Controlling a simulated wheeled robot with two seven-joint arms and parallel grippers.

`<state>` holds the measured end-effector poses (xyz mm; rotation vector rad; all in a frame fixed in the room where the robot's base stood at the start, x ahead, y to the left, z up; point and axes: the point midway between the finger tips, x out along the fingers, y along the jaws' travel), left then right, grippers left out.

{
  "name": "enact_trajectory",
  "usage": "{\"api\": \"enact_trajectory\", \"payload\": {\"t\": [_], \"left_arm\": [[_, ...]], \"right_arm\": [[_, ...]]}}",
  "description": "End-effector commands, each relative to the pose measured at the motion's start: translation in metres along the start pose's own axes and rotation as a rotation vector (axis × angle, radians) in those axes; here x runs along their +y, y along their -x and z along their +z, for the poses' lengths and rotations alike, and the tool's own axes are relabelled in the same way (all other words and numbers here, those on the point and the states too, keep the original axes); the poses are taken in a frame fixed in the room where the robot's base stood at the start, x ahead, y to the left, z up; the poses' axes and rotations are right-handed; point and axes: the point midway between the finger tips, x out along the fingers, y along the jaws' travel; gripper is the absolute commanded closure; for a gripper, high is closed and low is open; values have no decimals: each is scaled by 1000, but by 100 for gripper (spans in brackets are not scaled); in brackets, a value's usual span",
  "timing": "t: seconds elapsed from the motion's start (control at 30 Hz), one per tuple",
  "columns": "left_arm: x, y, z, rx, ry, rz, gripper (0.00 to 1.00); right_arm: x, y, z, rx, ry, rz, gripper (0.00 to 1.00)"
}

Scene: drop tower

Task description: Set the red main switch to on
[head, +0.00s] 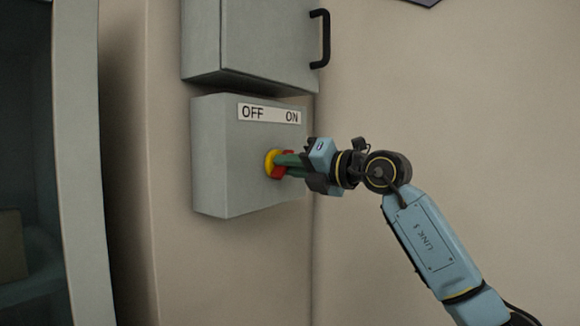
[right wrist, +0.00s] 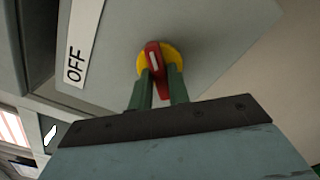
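The red main switch (right wrist: 153,58) is a red handle with a white mark on a round yellow base (right wrist: 172,54). It sits on the front of a grey box (head: 238,190), below a white label (head: 269,114) reading OFF at left and ON at right. In the head view the switch (head: 278,172) is partly covered by the fingers. My right gripper (right wrist: 161,80) has its two green fingers on either side of the red handle, close against it. I cannot tell which setting the handle points to. My left gripper is out of view.
A grey cabinet (head: 268,40) with a black handle (head: 321,40) hangs directly above the box. A grey-framed unit (head: 82,160) stands at the left. The wall (head: 450,90) to the right of the box is bare.

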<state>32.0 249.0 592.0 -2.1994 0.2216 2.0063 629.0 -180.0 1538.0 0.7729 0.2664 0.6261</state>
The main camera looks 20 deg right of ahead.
Motion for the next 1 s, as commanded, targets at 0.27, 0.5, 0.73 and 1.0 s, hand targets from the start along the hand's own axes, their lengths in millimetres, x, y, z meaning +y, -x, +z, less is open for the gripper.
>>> {"api": "enact_trajectory", "payload": {"t": [0.27, 0.5, 0.73, 1.0], "left_arm": [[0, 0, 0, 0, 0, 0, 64], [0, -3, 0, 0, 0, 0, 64], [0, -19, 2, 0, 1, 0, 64], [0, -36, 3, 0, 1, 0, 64]], "right_arm": [[0, 0, 0, 0, 2, 0, 64], [-1, 7, 0, -2, 3, 1, 64], [-4, 50, -2, -3, 7, -3, 64], [-2, 107, -1, -3, 5, -3, 64]]}}
